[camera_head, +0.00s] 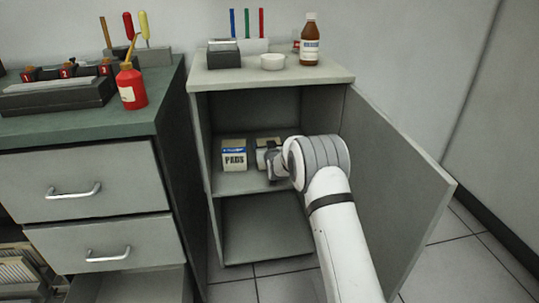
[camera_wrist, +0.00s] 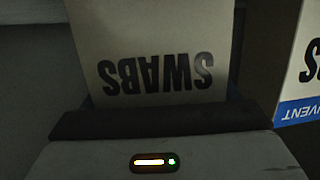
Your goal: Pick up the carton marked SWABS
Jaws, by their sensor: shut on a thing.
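The carton marked SWABS (camera_wrist: 155,45) fills the middle of the wrist view, its lettering upside down there. In the head view the carton (camera_head: 262,158) stands on the upper shelf inside the open cabinet, partly hidden by my gripper and arm. My gripper (camera_head: 274,162) is at the carton's right front and is shut on it. In the wrist view the dark edge of my gripper (camera_wrist: 140,122) lies against the carton's lettered face. The fingertips are mostly hidden in both views.
A carton marked PADS (camera_head: 234,156) stands left of the SWABS carton. The cabinet door (camera_head: 395,180) is open on the right, beside my arm. The lower compartment (camera_head: 265,225) looks empty. A brown bottle (camera_head: 310,42) and a white dish (camera_head: 272,62) stand on the cabinet top.

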